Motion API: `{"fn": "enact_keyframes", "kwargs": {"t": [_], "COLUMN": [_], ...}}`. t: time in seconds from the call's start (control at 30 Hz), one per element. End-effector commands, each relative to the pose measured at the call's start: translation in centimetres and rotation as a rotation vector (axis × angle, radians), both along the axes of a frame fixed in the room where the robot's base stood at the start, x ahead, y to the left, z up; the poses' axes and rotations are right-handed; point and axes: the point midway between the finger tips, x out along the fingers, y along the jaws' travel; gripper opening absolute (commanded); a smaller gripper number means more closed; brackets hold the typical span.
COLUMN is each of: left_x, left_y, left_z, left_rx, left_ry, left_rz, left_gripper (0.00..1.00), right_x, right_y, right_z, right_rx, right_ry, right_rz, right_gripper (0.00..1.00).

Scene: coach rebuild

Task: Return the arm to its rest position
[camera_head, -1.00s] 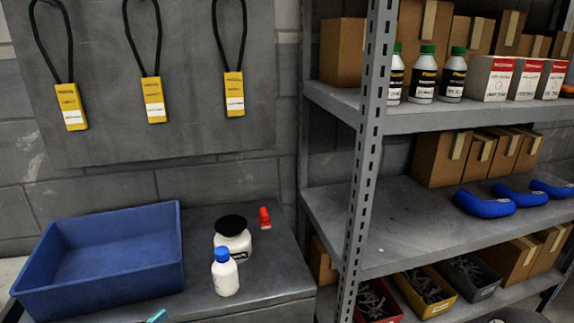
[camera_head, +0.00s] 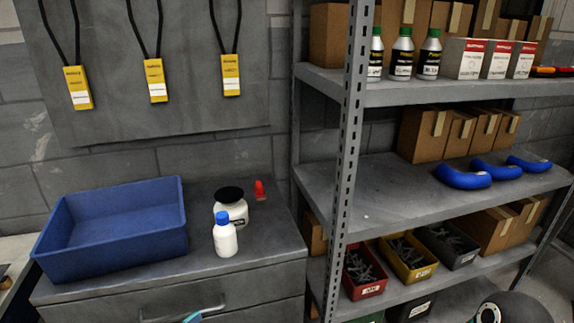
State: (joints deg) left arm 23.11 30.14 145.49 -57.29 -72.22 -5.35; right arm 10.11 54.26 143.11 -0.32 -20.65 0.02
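Neither of my grippers can be made out in the head view. A dark rounded part (camera_head: 512,307) at the bottom right edge looks like a piece of my own arm, with no fingers showing. A small teal piece (camera_head: 203,315) pokes up at the bottom edge in front of the drawer cabinet; too little of it shows to tell what it is. Whether anything is held is hidden.
A grey cabinet (camera_head: 270,255) bears a blue tray (camera_head: 115,255), a blue-capped white bottle (camera_head: 225,240), a black-lidded jar (camera_head: 236,212) and a red item (camera_head: 259,190). A metal shelf rack (camera_head: 345,170) with boxes and bins stands right. Yellow tags (camera_head: 155,80) hang behind.

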Motion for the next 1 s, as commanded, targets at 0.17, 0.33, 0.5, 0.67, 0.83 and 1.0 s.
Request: {"fn": "enact_keyframes", "kwargs": {"t": [0.17,0.33,0.5,0.67,0.83,1.0], "left_x": [-0.1,-2.3,-9.0,-14.3,-16.5,-16.6], "left_y": [-2.8,-4.9,-5.1,-3.6,-3.6,-3.6], "left_z": [-6.1,-14.5,-23.8,-26.9,-27.2,-27.2], "left_rx": [0.005,0.056,0.138,0.151,0.15,0.149], "left_ry": [0.211,0.534,1.009,1.342,1.464,1.471], "left_rz": [0.004,0.043,0.144,0.272,0.294,0.292], "left_gripper": [0.84,0.84,0.84,0.84,0.84,0.84], "right_x": [-0.1,0.0,0.0,0.0,0.0,-0.1], "right_y": [0.0,0.0,0.0,0.0,0.0,0.0], "right_z": [0.0,0.0,0.0,0.0,0.0,0.0], "right_rx": [0.0,0.0,0.0,0.0,0.0,0.0], "right_ry": [0.001,0.001,0.001,0.001,0.001,0.001], "right_rz": [0.0,0.0,0.0,0.0,0.0,0.0], "right_gripper": [0.62,0.62,0.62,0.62,0.62,0.62]}}
